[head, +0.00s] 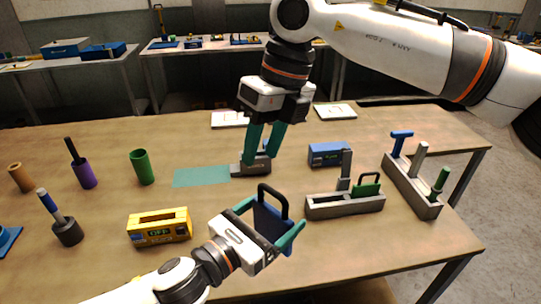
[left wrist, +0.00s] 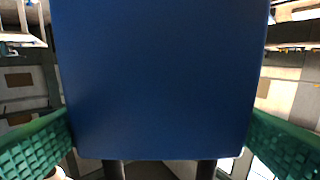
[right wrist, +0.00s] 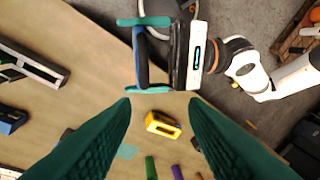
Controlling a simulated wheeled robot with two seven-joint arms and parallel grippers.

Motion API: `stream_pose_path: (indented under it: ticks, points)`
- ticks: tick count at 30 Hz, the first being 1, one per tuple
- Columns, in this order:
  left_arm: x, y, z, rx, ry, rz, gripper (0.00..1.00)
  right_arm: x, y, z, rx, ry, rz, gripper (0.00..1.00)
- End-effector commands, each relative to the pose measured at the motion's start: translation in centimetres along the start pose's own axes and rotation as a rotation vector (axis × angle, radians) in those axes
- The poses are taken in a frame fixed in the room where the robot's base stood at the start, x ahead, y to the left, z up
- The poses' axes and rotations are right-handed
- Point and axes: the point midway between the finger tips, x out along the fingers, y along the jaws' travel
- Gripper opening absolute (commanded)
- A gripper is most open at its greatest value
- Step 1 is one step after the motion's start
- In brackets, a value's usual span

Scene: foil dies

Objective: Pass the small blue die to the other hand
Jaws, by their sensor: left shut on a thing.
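The blue die (head: 268,222) is a flat blue block with a dark loop handle on top. My left gripper (head: 265,222) is shut on it, one teal finger at each side, and holds it above the front of the table. The die fills the middle of the left wrist view (left wrist: 155,80). It also shows edge-on in the right wrist view (right wrist: 142,58). My right gripper (head: 263,148) is open and empty, pointing down farther back than the die and apart from it. Its two fingers show with a gap between them in the right wrist view (right wrist: 160,112).
A yellow device (head: 160,226) is left of my left gripper. A grey rack with a green die (head: 366,189), a blue device (head: 328,154) and another rack (head: 412,190) are to the right.

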Motion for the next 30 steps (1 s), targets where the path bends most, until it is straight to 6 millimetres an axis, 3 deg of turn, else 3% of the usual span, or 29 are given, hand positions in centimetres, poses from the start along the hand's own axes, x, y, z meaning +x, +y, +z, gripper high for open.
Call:
stream_pose_path:
  ticks: [3,6,11,24,30]
  points:
    - [0.0,0.0,-0.1,0.001,0.004,0.001,0.50,0.9,-0.2,1.4,-0.030,-0.104,0.165,0.40]
    - [0.0,0.0,-0.1,0.001,0.004,0.001,0.50,1.4,0.0,2.0,-0.035,-0.141,0.223,0.40]
    - [0.0,0.0,-0.1,0.001,0.004,0.001,0.50,3.0,0.5,2.4,-0.034,-0.149,0.233,0.40]
    - [0.0,0.0,-0.2,0.001,0.004,0.001,0.50,10.7,2.2,3.5,-0.033,-0.146,0.227,0.40]
    - [0.0,0.0,-0.2,0.001,0.004,0.001,0.50,12.4,2.6,3.7,-0.035,-0.144,0.227,0.40]
